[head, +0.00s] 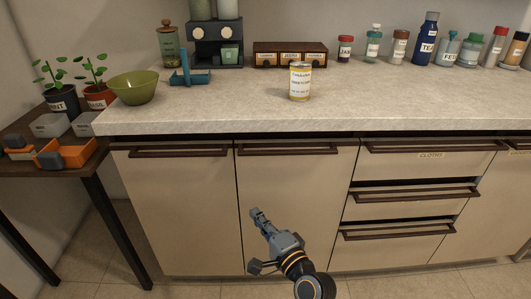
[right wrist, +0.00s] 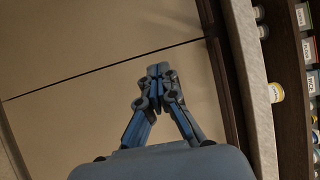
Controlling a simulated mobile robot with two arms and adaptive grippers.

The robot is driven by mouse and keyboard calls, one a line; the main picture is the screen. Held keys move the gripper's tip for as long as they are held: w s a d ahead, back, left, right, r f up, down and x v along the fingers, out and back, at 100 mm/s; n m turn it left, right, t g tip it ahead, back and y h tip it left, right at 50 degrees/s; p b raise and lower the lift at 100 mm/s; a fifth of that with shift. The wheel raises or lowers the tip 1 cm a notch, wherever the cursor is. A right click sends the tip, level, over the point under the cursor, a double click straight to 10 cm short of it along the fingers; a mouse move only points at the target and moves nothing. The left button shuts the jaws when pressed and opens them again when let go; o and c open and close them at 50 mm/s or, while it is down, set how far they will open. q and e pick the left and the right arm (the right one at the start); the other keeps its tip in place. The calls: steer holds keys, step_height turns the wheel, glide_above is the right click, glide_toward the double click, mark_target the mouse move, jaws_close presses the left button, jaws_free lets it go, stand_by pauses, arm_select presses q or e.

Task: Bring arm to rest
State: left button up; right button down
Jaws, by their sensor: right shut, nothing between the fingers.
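My right gripper (head: 257,216) is in front of the lower cabinet doors, below the countertop, with my arm coming up from the bottom of the head view. In the right wrist view its fingertips (right wrist: 158,72) are together with nothing between them. The cabinet door (right wrist: 90,50) and its dark handle (right wrist: 215,60) lie beyond the fingers there. My left gripper does not show in either view.
Bottles and jars line the back right. A drawer (head: 400,205) is right of my gripper. A dark side table (head: 85,170) stands left.

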steer(key=s+d+f+n+g+h+p, duration=0.3)
steer(key=s+d+f+n+g+h, duration=0.3)
steer(key=s+d+f, duration=0.75)
steer(key=s+d+f+n+g+h+p, duration=0.2)
steer(key=s+d+f+n+g+h, duration=0.35)
steer(key=s+d+f, duration=0.8)
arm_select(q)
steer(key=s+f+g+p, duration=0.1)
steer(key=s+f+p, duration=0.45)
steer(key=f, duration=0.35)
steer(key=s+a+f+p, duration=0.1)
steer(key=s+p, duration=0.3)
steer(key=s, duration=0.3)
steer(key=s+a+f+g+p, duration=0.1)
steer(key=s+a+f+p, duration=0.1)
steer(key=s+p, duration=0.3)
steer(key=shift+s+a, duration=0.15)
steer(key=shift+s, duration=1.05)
arm_select(e)
steer(key=s+f+n+g, duration=0.1)
steer(key=s+f, duration=0.3)
steer(key=s, duration=0.6)
steer(key=s+f+n+g+y, duration=0.1)
steer(key=s+f, duration=0.4)
steer(key=s, duration=0.6)
steer(key=shift+d, duration=0.2)
steer(key=shift+s+f+g+y, duration=0.1)
steer(key=shift+g+y, duration=0.15)
